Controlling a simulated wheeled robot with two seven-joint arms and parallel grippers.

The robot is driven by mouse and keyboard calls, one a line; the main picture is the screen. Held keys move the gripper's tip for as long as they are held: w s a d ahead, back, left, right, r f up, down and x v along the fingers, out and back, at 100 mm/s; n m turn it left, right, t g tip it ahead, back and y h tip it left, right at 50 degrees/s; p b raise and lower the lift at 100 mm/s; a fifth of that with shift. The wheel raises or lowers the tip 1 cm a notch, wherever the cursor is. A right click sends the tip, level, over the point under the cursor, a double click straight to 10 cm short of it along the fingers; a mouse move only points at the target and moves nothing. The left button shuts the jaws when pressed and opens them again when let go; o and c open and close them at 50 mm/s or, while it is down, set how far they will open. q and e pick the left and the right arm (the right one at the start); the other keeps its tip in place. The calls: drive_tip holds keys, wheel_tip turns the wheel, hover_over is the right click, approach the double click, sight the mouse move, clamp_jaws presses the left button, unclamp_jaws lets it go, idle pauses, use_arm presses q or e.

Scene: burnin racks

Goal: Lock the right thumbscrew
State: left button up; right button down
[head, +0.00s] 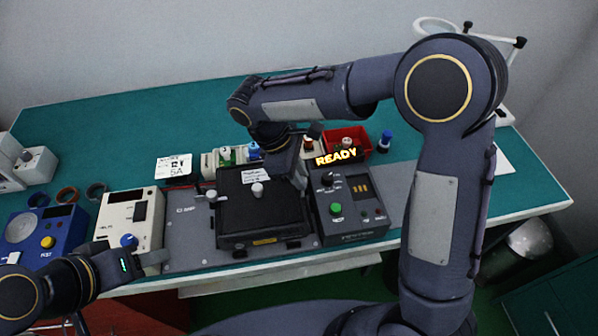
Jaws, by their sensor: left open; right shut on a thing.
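The black fixture (262,217) sits on a grey base plate (190,235), with a pale knob (257,189) on its lid. My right gripper (298,180) reaches down at the fixture's right rear edge, beside the control box. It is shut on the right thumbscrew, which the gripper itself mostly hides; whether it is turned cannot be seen. My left gripper (152,258) is open and empty, in front of the cream box's blue knob (129,241).
A control box (350,222) with a green button stands right of the fixture, under a lit "READY" sign (336,157). A cream box (128,216) and a blue box (45,232) stand left. A red bin (354,146) is behind. The back left of the green table is clear.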

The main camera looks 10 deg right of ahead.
drive_tip(key=m, duration=0.1)
drive_tip(key=m+g+p, duration=0.1)
drive_tip(key=m, duration=0.1)
drive_tip(key=shift+w+r+m+y, duration=0.1)
drive_tip(key=shift+w+m+y, duration=0.05)
drive_tip(key=shift+m+y, duration=0.15)
drive_tip(key=m, duration=0.2)
drive_tip(key=m+g+y+p, duration=0.1)
drive_tip(key=m, duration=0.1)
drive_tip(key=shift+d+m+y, duration=0.15)
drive_tip(key=shift+m+y, duration=0.15)
drive_tip(key=m, duration=0.2)
drive_tip(key=m+y, duration=0.1)
drive_tip(key=m, duration=0.1)
drive_tip(key=shift+w+d+g+y, duration=0.15)
drive_tip(key=shift+g+y, duration=0.15)
drive_tip(key=shift+g, duration=0.1)
drive_tip(key=shift+d+m+y+p, duration=0.1)
drive_tip(key=shift+m+y+p, duration=0.45)
drive_tip(key=shift+m, duration=1.45)
drive_tip(key=c, duration=1.3)
unclamp_jaws()
